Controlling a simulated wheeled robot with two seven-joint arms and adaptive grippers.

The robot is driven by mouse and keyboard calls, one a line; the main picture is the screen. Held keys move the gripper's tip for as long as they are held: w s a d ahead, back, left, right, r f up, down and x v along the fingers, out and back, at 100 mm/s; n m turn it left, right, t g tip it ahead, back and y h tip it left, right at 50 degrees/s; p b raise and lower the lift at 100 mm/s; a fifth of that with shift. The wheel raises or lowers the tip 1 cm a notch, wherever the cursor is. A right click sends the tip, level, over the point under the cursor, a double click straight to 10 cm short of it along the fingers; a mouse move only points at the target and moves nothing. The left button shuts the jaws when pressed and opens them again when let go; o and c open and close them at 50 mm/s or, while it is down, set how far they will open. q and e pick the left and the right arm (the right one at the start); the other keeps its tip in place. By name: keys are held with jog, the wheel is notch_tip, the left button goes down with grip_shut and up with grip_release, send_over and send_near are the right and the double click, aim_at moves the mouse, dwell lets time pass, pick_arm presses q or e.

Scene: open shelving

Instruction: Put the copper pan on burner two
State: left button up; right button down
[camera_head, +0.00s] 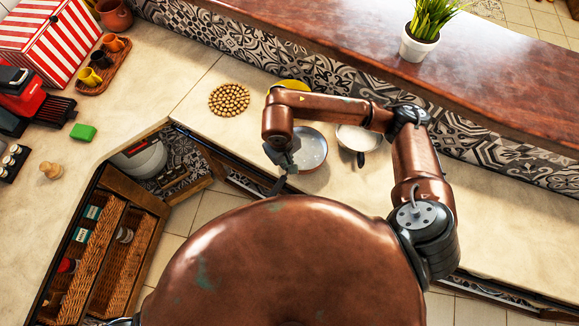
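A round pan (313,150) with a pale grey inside and a reddish-brown rim lies on the counter, partly behind my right forearm and gripper. It looks like the copper pan. My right gripper (285,163) is at its left side, over the handle area; I cannot tell whether its fingers are closed on the handle. A dark handle-like piece (278,187) sticks out below the gripper. A second pan (358,138), cream inside with a black handle, stands just to the right. No numbered burners can be made out. My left gripper is not in view.
A round beaded trivet (229,99) and a partly hidden yellow item (291,85) lie near the pans. A raised wooden ledge (480,60) with a potted plant (420,42) runs behind. Open wicker drawers (107,255) are at left. Counter right of my arm is clear.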

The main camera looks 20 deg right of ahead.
jog(key=shift+d+f, duration=0.45)
jog(key=shift+f, duration=0.05)
notch_tip(320, 180, down, 2)
jog(key=shift+s+f+p, duration=0.1)
jog(key=shift+p, duration=0.3)
jog(key=shift+f, duration=0.45)
jog(key=shift+f, duration=0.15)
jog(key=c, duration=2.2)
grip_release()
jog(key=shift+o, duration=0.2)
